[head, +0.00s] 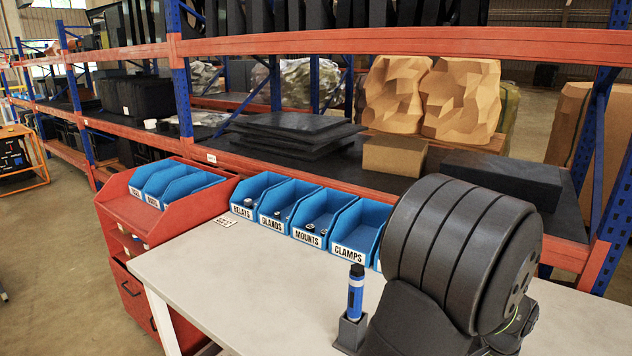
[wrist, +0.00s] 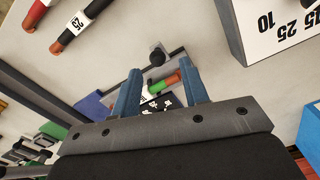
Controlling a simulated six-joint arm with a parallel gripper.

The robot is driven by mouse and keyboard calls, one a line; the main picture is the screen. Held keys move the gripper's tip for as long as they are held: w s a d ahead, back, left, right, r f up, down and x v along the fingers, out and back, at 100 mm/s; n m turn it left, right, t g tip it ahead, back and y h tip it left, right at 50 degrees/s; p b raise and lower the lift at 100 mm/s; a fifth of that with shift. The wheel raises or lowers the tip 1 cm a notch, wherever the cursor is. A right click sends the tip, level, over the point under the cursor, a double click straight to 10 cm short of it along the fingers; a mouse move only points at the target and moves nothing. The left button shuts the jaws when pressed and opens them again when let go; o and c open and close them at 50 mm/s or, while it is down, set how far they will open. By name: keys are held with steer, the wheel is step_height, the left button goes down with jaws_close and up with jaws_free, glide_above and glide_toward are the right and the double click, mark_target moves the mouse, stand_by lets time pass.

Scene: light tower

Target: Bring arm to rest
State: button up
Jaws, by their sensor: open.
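My gripper (wrist: 160,88) shows in the wrist view as two blue-grey fingers standing apart. No object is seen clamped between them. A small orange and green piece (wrist: 165,83) shows in the gap, beyond the fingers. I cannot tell its exact distance or what it belongs to. In the head view a large dark grey rounded part of my own arm fills the right side. My gripper is out of that view.
A blue and black cylindrical tool (head: 355,292) stands upright in a grey holder (head: 350,332) beside my arm. Blue labelled bins (head: 310,238) line the table's back edge. The white table (head: 250,285) is bare at left. A numbered grey box (wrist: 272,32) shows in the wrist view.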

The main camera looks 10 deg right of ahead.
step_height(320, 180, down, 4)
steer(key=shift+d+r, duration=0.1)
steer(key=shift+r, duration=0.1)
steer(key=shift+s+d, duration=0.1)
steer(key=shift+s, duration=0.05)
steer(key=shift+o, duration=0.5)
